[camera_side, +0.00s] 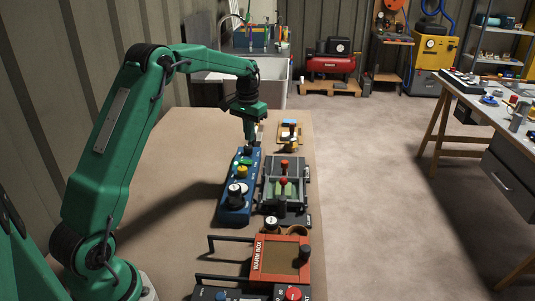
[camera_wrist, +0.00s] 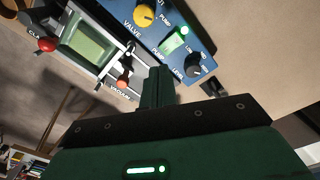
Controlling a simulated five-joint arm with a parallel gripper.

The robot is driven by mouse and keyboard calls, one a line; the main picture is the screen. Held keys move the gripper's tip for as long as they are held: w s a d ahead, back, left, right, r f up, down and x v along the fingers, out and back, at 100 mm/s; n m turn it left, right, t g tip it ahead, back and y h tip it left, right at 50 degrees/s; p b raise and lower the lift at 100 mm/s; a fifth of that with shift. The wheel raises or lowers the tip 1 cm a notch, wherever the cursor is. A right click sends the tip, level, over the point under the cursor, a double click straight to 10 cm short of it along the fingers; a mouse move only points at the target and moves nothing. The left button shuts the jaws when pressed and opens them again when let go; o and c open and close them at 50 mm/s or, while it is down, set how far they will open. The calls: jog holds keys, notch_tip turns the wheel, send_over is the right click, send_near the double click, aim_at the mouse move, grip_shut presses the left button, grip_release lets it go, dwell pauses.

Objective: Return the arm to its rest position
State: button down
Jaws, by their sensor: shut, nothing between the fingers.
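My green arm reaches over the table from the left in the side view. My gripper (camera_side: 249,142) points down above the far end of a blue control panel (camera_side: 236,215). In the wrist view my gripper (camera_wrist: 157,75) has its fingers together with nothing between them. The blue panel (camera_wrist: 158,42) shows there with a yellow knob, a lit green button and a dark knob, close to the fingers. I cannot tell whether the fingertips touch the panel.
A grey clamp device with a green window (camera_side: 285,190) stands right of the panel. A red-framed warm box (camera_side: 281,260) with dark handles is at the near end. Small items (camera_side: 290,133) lie beyond. The tan tabletop (camera_side: 180,150) is clear on the left.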

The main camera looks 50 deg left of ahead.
jog(key=s+d+r+m+t, duration=0.1)
jog(key=s+d+r+t, duration=0.2)
jog(key=s+d+r, duration=0.95)
jog(key=s+d+f+m+t, duration=0.1)
jog(key=s+d, duration=0.3)
jog(key=s, duration=0.4)
jog(key=s+d+f+t, duration=0.1)
jog(key=s+d, duration=0.3)
jog(key=s, duration=0.5)
jog(key=shift+s+d+f+m, duration=0.15)
jog(key=shift+d+m, duration=0.15)
jog(key=shift+m, duration=0.1)
